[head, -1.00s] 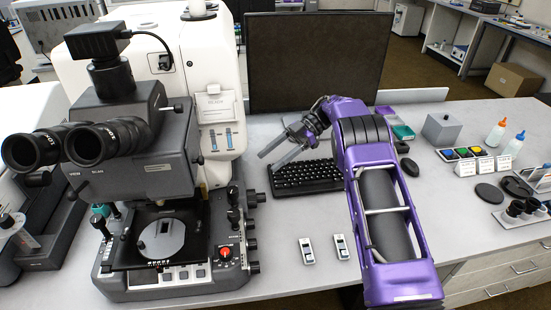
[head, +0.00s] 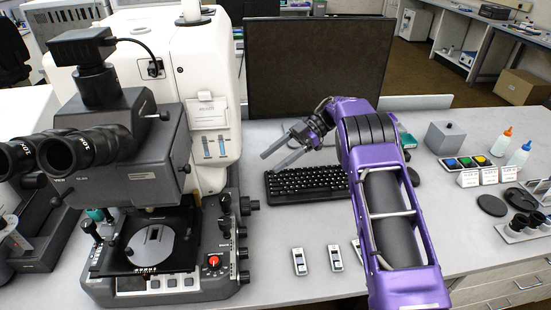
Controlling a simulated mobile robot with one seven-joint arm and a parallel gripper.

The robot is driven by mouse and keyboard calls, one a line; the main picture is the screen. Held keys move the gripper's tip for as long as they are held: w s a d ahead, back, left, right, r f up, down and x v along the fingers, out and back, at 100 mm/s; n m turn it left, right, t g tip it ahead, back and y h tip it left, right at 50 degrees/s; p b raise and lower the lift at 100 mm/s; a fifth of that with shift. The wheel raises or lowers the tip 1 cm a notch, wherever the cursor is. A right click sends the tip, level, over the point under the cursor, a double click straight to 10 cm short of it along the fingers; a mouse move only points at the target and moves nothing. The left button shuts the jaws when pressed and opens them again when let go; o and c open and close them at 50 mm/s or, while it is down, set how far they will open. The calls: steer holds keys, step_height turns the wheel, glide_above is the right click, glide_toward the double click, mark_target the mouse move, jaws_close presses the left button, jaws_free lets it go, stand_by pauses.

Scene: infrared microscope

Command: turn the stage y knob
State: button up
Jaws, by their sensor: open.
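The infrared microscope (head: 130,140) stands at the left, with its dark stage (head: 150,242) low at the front. Several black knobs stick out of the right side of its base; one of them (head: 243,277) is low near the front. I cannot tell which one is the stage y knob. My gripper (head: 272,160) is open and empty, above the desk just behind the keyboard's left end. It points left toward the microscope and is clear of the knobs.
A black keyboard (head: 308,182) lies below my gripper, with a dark monitor (head: 305,68) behind. Small grey-white devices (head: 299,261) lie on the desk right of the base. The desk between the knobs and the keyboard is clear.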

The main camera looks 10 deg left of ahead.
mark_target(226, 197)
steer(key=s+d+m+t+y+b, duration=0.25)
steer(key=s+m+t+b, duration=0.45)
steer(key=s+m+t, duration=0.6)
steer(key=w+a+f+b, duration=0.1)
steer(key=a+f, duration=0.1)
steer(key=a, duration=0.3)
steer(key=w+a+f+n+b, duration=0.1)
steer(key=a+f, duration=0.1)
steer(key=a, duration=0.3)
steer(key=w+a+f+n+g+b, duration=0.1)
steer(key=a+f, duration=0.1)
steer(key=a, duration=0.3)
steer(key=shift+f, duration=0.35)
jaws_close()
